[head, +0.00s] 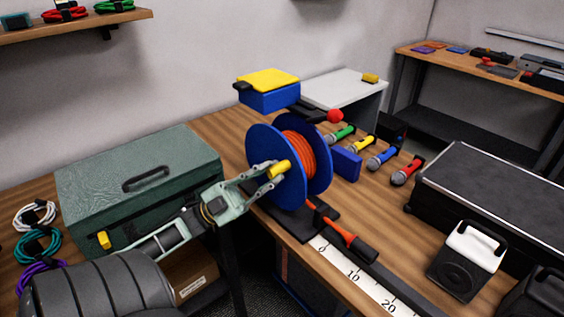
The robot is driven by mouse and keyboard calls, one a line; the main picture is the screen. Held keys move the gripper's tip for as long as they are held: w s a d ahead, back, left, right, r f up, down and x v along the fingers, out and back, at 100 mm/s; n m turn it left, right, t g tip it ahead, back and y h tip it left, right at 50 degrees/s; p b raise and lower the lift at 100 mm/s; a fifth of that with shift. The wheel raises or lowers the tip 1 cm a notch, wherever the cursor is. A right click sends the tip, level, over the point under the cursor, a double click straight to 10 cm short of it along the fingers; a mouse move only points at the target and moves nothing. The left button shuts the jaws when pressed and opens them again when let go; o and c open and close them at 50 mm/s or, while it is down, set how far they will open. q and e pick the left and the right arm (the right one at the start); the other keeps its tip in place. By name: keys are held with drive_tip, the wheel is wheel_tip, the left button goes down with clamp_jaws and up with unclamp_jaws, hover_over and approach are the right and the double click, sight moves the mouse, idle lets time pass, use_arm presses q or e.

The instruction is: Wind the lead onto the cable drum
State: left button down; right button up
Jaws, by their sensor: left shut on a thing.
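The cable drum (262,150) stands upright near the table's front edge, with two blue flanges. The orange lead (301,147) is wound around its core between the flanges. A short orange length and an orange-and-black connector (346,239) lie on the table just below the drum, by the zero end of a white scale (352,275). My left gripper (271,172) is at the near flange, shut on the yellow crank handle (279,169). Its fingers partly cover the handle. My right gripper is out of view.
A green case (139,190) stands left of the drum. A blue box with a yellow top (268,90) is behind it. Several coloured microphones (382,158) lie to the right. A black case (490,200) and a speaker (467,262) stand farther right. Coiled cables (36,245) lie far left.

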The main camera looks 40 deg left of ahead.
use_arm(q)
drive_tip(key=shift+d+f+m, duration=0.1)
drive_tip(key=shift+d+m, duration=0.1)
drive_tip(key=shift+m, duration=0.1)
drive_tip(key=shift+g+h, duration=0.3)
drive_tip(key=c, duration=2)
unclamp_jaws()
drive_tip(key=shift+c, duration=0.2)
drive_tip(key=o, duration=0.3)
wheel_tip(320, 180, up, 10)
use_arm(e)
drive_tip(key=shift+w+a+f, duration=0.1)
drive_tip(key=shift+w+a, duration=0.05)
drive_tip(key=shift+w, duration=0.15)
